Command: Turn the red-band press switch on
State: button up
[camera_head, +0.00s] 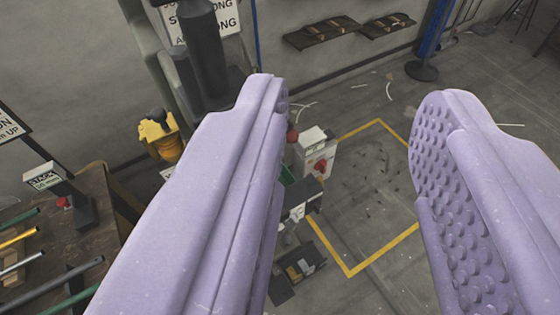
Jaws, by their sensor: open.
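My gripper (350,95) is open and empty, its two lavender fingers wide apart in the foreground. The right finger shows a studded inner pad. A grey machine with a dark cylinder (203,50), which looks like a press, stands behind the left finger at the upper left. The finger hides much of it. A pale control box (315,150) with a red knob (320,168) shows between the fingers, well beyond and below the tips. I cannot make out a red band or tell which press the box belongs to. The gripper appears clear of the box and the knob.
Yellow floor tape (365,262) outlines an area of floor. Wall shelves (322,33) and a blue post (434,30) are farther back.

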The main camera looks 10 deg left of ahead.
aim_at(321, 166)
jog(key=i+l, duration=0.25)
jog(key=i, duration=0.25)
jog(key=i+l+u, duration=0.1)
jog(key=i, duration=0.4)
jog(key=l, duration=0.1)
